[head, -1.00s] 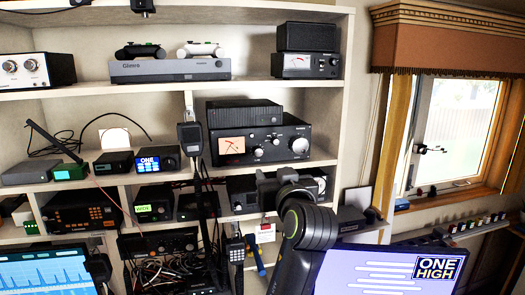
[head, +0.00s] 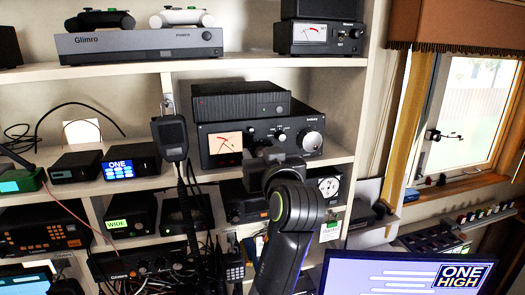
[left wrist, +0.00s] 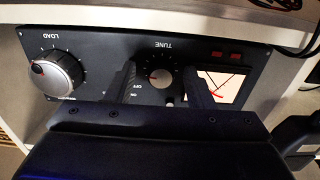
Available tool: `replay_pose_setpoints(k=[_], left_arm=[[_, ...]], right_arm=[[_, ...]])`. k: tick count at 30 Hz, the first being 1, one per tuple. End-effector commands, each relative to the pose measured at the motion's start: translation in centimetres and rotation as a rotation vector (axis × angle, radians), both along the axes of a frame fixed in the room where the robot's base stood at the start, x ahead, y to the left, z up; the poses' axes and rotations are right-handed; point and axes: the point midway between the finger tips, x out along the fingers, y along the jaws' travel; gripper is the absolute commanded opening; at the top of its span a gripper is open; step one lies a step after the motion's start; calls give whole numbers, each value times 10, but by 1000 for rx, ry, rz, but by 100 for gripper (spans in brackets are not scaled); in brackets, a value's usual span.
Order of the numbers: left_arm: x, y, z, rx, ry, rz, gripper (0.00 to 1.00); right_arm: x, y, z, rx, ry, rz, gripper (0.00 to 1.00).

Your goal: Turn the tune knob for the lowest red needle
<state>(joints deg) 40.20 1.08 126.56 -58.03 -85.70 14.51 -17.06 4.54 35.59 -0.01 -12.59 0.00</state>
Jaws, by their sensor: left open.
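The black tuner (head: 207,134) stands on the middle shelf in the head view. In the left wrist view it appears upside down, with the small round TUNE knob (left wrist: 160,77) near the middle of its panel. Its lit meter (head: 226,143) shows a red needle, tilted; the meter is also in the left wrist view (left wrist: 228,84), partly behind a finger. My left gripper (left wrist: 160,88) is open, its fingers on either side of the TUNE knob with visible gaps. I cannot tell whether the tips reach past the knob's face. My right gripper is not in view.
The larger LOAD knob (left wrist: 56,72) is beside my left gripper. A black box (head: 240,101) sits on top of the tuner. A hand microphone (head: 170,138) hangs left of it. A monitor (head: 400,272) stands at the lower right.

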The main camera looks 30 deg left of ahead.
Motion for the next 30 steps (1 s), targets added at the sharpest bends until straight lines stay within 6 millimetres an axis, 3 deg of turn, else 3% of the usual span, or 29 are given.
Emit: replay_pose_setpoints(k=[8,18,30], left_arm=[[0,0,0,0,0,1,47],[0,0,0,0,0,0,4],[-1,0,0,114,134,0,3]], right_arm=[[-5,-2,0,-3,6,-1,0],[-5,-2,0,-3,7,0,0],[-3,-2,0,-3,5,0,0]])
